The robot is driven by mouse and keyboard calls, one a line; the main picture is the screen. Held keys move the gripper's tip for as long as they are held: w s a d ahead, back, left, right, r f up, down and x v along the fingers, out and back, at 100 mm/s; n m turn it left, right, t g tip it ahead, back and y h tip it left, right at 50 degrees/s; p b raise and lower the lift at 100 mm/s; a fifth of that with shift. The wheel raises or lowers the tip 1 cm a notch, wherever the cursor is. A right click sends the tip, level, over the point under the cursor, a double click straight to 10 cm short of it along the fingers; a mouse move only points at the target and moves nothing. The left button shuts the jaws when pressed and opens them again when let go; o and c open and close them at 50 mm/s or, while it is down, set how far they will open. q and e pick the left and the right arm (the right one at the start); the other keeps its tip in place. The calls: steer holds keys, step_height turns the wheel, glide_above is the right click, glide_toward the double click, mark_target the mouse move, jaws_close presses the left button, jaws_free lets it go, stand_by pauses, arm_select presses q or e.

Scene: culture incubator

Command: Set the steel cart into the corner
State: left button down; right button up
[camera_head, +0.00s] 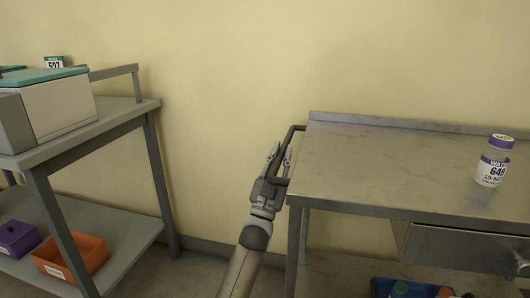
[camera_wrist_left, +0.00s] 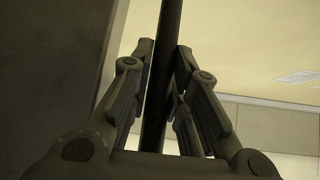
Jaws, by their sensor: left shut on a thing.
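The steel cart (camera_head: 400,160) stands at the right in the head view, with a metal top, a raised back lip and a drawer (camera_head: 465,249) under the top. A dark handle bar (camera_head: 298,129) sticks out from its left end. My left gripper (camera_head: 280,160) is at that end, shut on the handle bar. In the left wrist view the dark bar (camera_wrist_left: 163,70) runs between the fingers of my left gripper (camera_wrist_left: 162,75). No corner of the room shows in the head view. My right gripper is not in view.
A purple-capped bottle labelled 649 (camera_head: 493,163) stands on the cart top. A blue bin (camera_head: 410,290) shows below. At left, a grey shelf unit (camera_head: 135,108) holds a teal-lidded box (camera_head: 60,108), an orange bin (camera_head: 72,258) and a purple bin (camera_head: 17,238). Floor shows between both. A beige wall (camera_head: 230,60) stands behind.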

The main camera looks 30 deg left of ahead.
mark_target(312, 159)
arm_select(q)
steer(key=d, duration=0.2)
steer(key=w+d, duration=0.1)
steer(key=d, duration=0.4)
steer(key=shift+w+d, duration=0.1)
steer(key=shift+w, duration=0.25)
steer(key=shift+d, duration=0.25)
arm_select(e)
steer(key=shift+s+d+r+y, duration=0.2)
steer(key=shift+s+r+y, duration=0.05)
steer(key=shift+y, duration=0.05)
arm_select(q)
steer(key=c, duration=1.8)
jaws_free()
steer(key=o, duration=0.4)
steer(key=shift+w+d, duration=0.1)
steer(key=shift+d, duration=0.1)
steer(key=shift+o, duration=0.2)
steer(key=shift+a, duration=0.1)
